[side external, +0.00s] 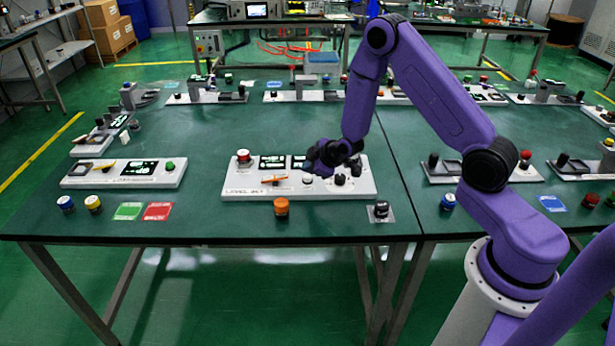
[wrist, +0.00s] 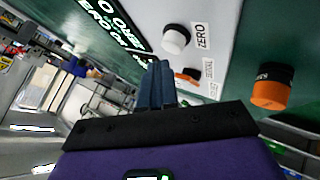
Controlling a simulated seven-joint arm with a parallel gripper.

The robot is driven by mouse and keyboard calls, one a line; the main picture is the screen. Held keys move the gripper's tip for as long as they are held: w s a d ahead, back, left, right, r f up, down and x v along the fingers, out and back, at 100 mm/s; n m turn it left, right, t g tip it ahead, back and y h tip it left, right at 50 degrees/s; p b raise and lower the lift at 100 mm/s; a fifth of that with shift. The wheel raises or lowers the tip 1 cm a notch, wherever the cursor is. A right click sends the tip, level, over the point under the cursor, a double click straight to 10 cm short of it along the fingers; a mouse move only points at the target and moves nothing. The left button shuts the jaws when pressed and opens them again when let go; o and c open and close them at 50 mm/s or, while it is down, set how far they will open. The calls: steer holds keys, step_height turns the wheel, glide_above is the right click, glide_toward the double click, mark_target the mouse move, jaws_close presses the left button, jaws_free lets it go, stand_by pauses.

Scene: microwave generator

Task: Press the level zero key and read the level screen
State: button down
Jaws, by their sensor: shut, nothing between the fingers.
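The white panel (side external: 350,190) for the level stands on the green table below my gripper (side external: 313,163). It carries two dark screens; the left screen (side external: 272,162) is clear and the right screen (side external: 298,161) is partly behind my gripper. A lit screen (wrist: 112,22) shows large white characters, tilted and cut off by the frame.
The panel also has a red-topped button (side external: 243,155), an orange lever (side external: 274,179) and dark knobs (side external: 340,180). An orange cylinder (side external: 281,207) stands in front of it. Another panel (side external: 125,173) is at left. Table space between the two panels is clear.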

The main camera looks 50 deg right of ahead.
mark_target(309, 179)
steer(key=shift+r, duration=0.15)
steer(key=shift+r, duration=2.4)
steer(key=shift+a, duration=0.15)
steer(key=s+a+r+n+g+y, duration=0.1)
steer(key=s+a+r+g+y, duration=0.2)
steer(key=s+a, duration=0.55)
steer(key=s+a+r+n+g, duration=0.1)
steer(key=s+a+r+g, duration=0.1)
steer(key=s+a+r, duration=0.45)
steer(key=s+d+r+n+g+h, duration=0.1)
steer(key=s+r+g, duration=0.1)
steer(key=s, duration=1)
steer(key=s+d+r+n+g+h, duration=0.1)
steer(key=s+d+r+g, duration=0.1)
steer(key=s, duration=1)
